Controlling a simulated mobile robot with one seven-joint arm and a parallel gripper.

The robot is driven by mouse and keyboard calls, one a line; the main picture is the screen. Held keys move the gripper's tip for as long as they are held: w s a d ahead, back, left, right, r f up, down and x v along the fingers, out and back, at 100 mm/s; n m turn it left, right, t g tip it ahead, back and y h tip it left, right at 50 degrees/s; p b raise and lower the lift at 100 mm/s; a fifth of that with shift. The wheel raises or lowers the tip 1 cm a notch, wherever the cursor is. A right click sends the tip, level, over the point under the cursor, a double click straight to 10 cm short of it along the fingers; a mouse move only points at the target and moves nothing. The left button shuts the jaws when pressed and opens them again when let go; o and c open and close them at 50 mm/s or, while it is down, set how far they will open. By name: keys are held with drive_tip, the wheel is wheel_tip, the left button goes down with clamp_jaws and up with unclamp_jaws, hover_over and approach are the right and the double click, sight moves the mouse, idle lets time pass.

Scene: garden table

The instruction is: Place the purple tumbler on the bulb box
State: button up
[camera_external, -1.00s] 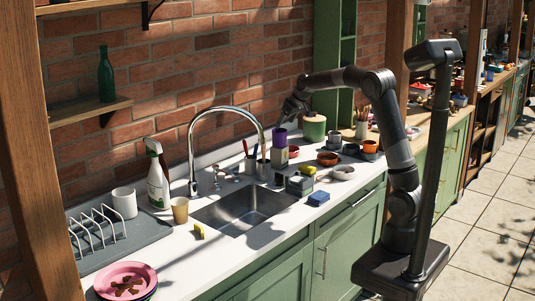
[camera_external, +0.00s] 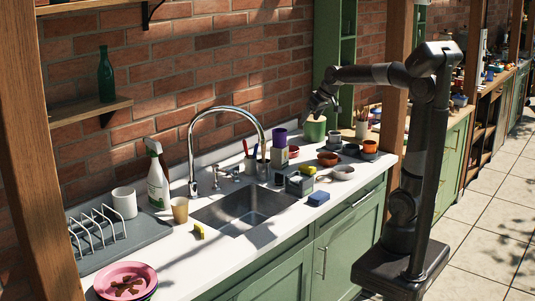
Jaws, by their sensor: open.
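The purple tumbler (camera_external: 280,137) stands upright on top of a small pale box (camera_external: 279,157), which looks like the bulb box, on the white counter behind the sink's right end. My gripper (camera_external: 315,110) is open and empty. It is up and to the right of the tumbler, clear of it, in front of the green cabinet. Its fingers are small and dark in this view.
The sink (camera_external: 243,208) and its tall faucet (camera_external: 192,150) are left of the box. A green-sided canister (camera_external: 314,130), bowls (camera_external: 343,173), a grey block-like container (camera_external: 299,184) and a blue sponge-like block (camera_external: 318,198) stand around to the right.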

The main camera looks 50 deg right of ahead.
drive_tip(key=s+a+f, duration=0.2)
drive_tip(key=s, duration=0.5)
drive_tip(key=s+a+f, duration=0.2)
drive_tip(key=s+f, duration=0.1)
drive_tip(key=s, duration=0.5)
drive_tip(key=s+a+f, duration=0.2)
drive_tip(key=s, duration=0.6)
drive_tip(key=shift+f+h, duration=0.4)
